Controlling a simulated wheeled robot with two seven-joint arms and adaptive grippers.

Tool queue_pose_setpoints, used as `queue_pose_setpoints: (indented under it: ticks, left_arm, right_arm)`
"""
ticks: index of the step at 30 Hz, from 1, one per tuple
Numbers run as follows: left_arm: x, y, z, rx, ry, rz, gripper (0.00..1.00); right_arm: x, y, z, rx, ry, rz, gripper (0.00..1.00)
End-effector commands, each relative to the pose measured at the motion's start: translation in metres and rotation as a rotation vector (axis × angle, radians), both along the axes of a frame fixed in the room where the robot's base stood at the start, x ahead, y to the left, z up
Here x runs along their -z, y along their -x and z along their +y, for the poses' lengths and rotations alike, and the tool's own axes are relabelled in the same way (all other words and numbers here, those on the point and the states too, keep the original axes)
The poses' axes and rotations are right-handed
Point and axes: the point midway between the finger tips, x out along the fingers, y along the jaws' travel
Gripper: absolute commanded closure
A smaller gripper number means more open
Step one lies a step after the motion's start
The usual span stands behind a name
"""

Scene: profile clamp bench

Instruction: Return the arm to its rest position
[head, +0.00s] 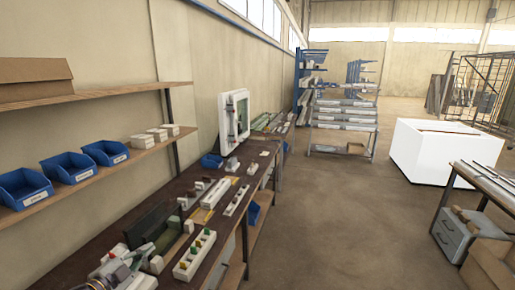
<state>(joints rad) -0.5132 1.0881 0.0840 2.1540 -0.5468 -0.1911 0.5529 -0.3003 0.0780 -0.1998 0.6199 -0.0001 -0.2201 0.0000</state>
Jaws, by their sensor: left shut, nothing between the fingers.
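My left gripper (143,253) shows small at the bottom left, low over the near end of the dark workbench (215,222). It is shut and empty. Its arm comes in from the bottom left edge. A dark box-like fixture (152,226) stands just beyond it. A white block with coloured knobs (195,254) lies to its right, apart from it. My right gripper is not in view.
Shelves above the bench hold blue bins (70,167), white blocks (157,134) and a cardboard box (34,78). A framed white panel (234,118) stands farther along. A white crate (404,158) and a side table (486,184) stand right. The floor between is clear.

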Motion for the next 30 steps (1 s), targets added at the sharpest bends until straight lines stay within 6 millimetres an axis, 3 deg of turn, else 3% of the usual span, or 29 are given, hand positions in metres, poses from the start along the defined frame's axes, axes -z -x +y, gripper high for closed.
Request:
queue_pose_setpoints:
  ticks: [16,23,30]
  left_arm:
    - [0.061,0.040,0.020,-0.431,0.213,0.172,1.00]
    - [0.092,0.069,0.015,-0.578,0.285,0.304,1.00]
    - [0.124,0.104,-0.002,-0.700,0.351,0.475,1.00]
  right_arm:
    - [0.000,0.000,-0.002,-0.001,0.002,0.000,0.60]
    - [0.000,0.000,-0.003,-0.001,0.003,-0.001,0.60]
    - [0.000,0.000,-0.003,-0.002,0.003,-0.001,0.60]
